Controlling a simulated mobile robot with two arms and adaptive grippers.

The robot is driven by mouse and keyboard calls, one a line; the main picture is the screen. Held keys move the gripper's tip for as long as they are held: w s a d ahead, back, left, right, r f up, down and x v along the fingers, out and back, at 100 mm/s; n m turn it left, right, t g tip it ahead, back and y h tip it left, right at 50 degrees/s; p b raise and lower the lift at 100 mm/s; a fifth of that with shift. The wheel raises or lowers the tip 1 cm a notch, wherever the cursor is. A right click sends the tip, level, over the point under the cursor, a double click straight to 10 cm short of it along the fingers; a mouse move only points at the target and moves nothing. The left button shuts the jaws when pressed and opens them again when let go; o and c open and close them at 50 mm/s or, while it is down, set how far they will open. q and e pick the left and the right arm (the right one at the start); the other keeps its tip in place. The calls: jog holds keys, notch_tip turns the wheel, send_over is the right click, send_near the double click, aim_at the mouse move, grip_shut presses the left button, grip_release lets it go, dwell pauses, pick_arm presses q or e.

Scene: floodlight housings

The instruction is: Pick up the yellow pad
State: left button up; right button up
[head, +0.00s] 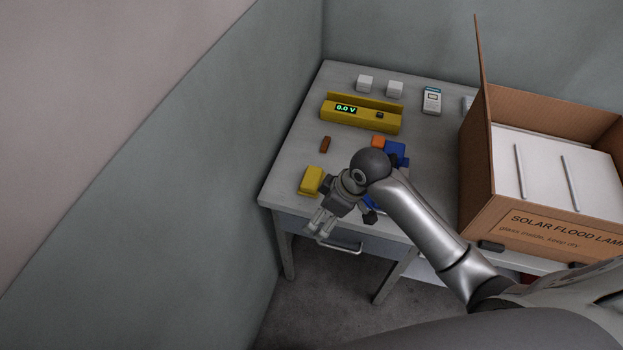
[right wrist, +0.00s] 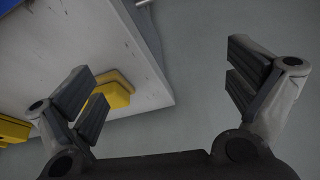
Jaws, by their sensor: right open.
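The yellow pad (head: 311,180) lies near the left front corner of the grey table (head: 285,175). In the right wrist view the pad (right wrist: 118,92) shows near the table edge, partly hidden behind the left finger. My right gripper (head: 346,201) is above the front of the table, just right of the pad in the head view. It is open, and in the right wrist view nothing is between its fingers (right wrist: 165,85). My left gripper is not in view.
A yellow meter (head: 360,117) reading 0.0 V stands farther back. A brown piece (head: 325,144), an orange block (head: 378,141) and a blue block (head: 396,150) lie nearby. An open cardboard box (head: 477,170) stands at right. A wall borders the table's left.

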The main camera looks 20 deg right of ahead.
jog(key=n, duration=0.2)
send_near(314, 178)
jog(key=x, duration=0.4)
jog(key=shift+s+f, duration=0.1)
jog(key=shift+w+p+x, duration=0.2)
jog(key=shift+p+x, duration=0.45)
jog(key=shift+x, duration=2.5)
jog(key=c, duration=1)
notch_tip(314, 178, up, 10)
jog(key=shift+r+b, duration=0.1)
jog(key=shift+b, duration=0.4)
